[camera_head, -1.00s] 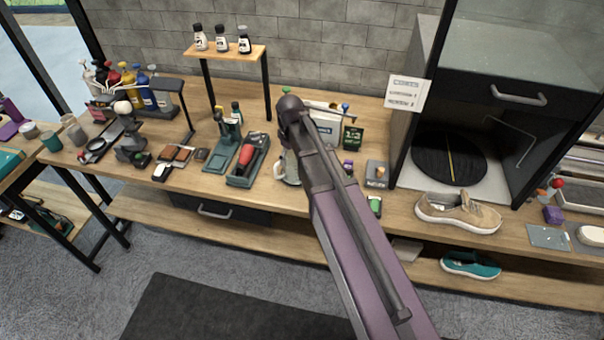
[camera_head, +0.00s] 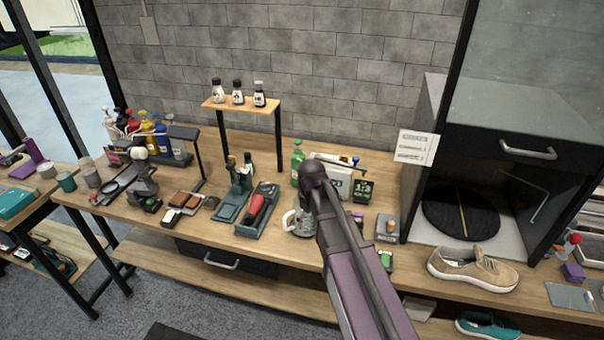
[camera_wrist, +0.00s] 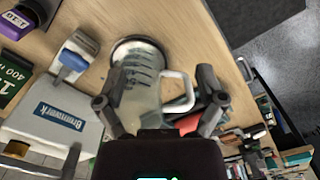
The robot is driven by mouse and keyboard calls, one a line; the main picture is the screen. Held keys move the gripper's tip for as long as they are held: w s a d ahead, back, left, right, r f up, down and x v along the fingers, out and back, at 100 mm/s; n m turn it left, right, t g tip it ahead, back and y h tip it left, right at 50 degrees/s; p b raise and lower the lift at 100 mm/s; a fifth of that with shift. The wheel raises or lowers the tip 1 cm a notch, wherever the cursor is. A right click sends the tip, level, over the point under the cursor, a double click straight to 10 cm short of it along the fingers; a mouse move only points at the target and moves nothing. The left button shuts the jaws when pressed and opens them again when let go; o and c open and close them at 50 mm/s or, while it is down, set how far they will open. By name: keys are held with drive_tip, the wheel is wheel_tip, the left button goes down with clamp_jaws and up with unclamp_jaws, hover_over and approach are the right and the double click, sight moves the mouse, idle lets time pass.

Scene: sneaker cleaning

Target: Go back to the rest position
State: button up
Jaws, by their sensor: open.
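My gripper (camera_wrist: 158,98) is open in the wrist view, one finger to each side of the picture's middle. A clear measuring jug with dark markings (camera_wrist: 139,82) and a pale handle stands in view between and beyond the fingers. I cannot tell whether a finger touches it. In the head view the jug (camera_head: 300,224) stands on the wooden workbench (camera_head: 185,232), just left of my arm. My arm hides the gripper in that view.
A green bottle (camera_head: 298,165) and a white box (camera_head: 338,181) stand behind the jug. A tray with a red tool (camera_head: 257,208) lies to its left. A bottle shelf (camera_head: 225,106) rises behind. At right are a tan sneaker (camera_head: 472,270) and a dark open cabinet (camera_head: 520,165).

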drive_tip(key=s+d+m, duration=0.6)
drive_tip(key=s+d, duration=0.2)
drive_tip(key=s, duration=0.5)
drive_tip(key=shift+d, duration=0.35)
